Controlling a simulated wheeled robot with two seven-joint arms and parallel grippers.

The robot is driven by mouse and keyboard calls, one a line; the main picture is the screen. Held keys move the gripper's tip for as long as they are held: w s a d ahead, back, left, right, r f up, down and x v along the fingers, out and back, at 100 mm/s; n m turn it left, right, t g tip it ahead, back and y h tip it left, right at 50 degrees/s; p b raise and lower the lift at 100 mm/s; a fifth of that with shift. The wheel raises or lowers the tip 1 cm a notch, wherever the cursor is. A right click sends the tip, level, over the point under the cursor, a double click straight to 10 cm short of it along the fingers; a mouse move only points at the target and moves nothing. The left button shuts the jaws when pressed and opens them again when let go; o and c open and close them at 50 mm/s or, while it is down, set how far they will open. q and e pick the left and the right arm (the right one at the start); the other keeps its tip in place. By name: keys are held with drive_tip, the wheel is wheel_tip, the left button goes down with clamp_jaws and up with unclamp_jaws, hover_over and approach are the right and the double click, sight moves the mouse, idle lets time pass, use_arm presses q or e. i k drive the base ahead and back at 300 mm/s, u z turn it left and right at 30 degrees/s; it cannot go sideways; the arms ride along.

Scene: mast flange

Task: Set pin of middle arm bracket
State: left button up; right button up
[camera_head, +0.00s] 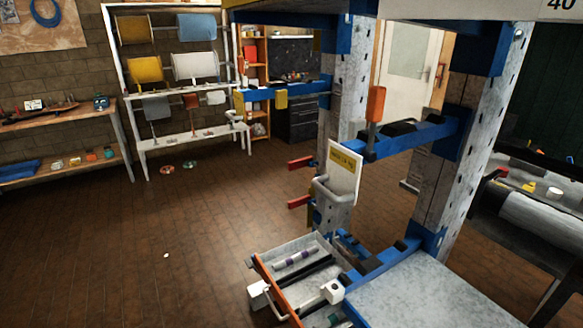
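A grey upright post (455,150) with a row of holes stands at the right, with a second post (345,90) left of it. A blue arm bracket (415,135) reaches left from the right post at mid height. A pin with an orange-red grip (375,103) stands upright at that bracket's outer end; how deep it sits I cannot tell. Another blue arm (290,92) with a yellow block extends left from the second post. A lower blue bracket (385,265) joins the right post near its foot. Neither of my grippers is in view.
Two red bars (300,162) jut left. Brown floor (150,240) is largely clear at left.

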sight(293, 165)
drive_tip(key=u, duration=1.25)
drive_tip(key=i, duration=2.3)
drive_tip(key=z, duration=3.25)
drive_tip(key=i, duration=0.5)
drive_tip(key=z, duration=0.05)
